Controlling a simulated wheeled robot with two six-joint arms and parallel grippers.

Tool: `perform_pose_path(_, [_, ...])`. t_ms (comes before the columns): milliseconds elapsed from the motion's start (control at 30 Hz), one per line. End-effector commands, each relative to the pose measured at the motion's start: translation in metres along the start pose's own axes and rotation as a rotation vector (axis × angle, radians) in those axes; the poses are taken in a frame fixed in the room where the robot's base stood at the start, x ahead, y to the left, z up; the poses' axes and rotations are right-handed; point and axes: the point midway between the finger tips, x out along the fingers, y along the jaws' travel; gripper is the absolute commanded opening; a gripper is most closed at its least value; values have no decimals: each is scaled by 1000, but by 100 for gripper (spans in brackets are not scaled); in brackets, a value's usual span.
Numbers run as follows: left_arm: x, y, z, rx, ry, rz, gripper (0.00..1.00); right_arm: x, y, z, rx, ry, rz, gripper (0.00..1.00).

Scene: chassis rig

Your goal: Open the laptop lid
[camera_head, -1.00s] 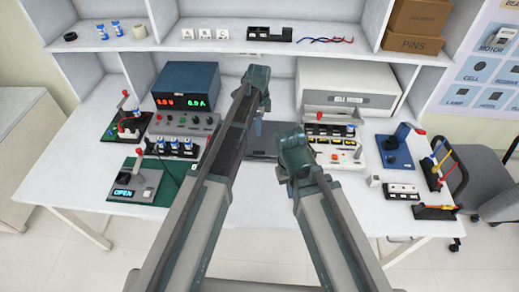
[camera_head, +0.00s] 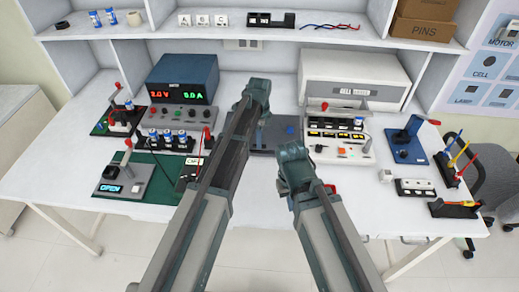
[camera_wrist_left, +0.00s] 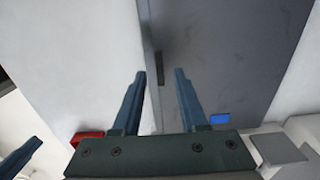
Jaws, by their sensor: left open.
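The laptop (camera_head: 275,139) is a dark grey flat slab at the middle of the bench, partly hidden behind my arms; it looks shut. In the left wrist view its grey surface (camera_wrist_left: 235,55) fills the upper right, with a darker strip along its left edge. My left gripper (camera_wrist_left: 160,73) is open and empty, its two blue-grey fingers showing near that edge; whether they touch it I cannot tell. In the head view my left wrist (camera_head: 258,92) stands over the laptop's left part. My right wrist (camera_head: 293,165) is in front of the laptop; its fingers are hidden.
A white instrument (camera_head: 350,82) and a terminal panel (camera_head: 338,145) stand to the right. Bare bench shows at the front left edge.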

Motion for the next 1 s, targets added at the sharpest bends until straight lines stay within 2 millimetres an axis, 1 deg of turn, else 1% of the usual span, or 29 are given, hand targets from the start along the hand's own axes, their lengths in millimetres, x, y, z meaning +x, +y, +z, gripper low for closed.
perform_pose_path(33, [12,0,0,0,0,0,42,12,-1,-1,0,0,0,0])
perform_pose_path(133, [19,0,0,0,0,0,42,19,-2,-1,0,0,0,0])
perform_pose_path(467, [20,0,0,0,0,0,42,20,-2,-1,0,0,0,0])
perform_pose_path(500, [20,0,0,0,0,0,41,20,-2,-1,0,0,0,0])
perform_pose_path(567, [20,0,0,0,0,0,30,20,-2,-1,0,0,0,0])
perform_pose_path(700, [20,0,0,0,0,0,5,20,-2,-1,0,0,0,0])
perform_pose_path(733, [20,0,0,0,0,0,0,20,-2,-1,0,0,0,0])
perform_pose_path(1000, [20,0,0,0,0,0,0,20,-2,-1,0,0,0,0])
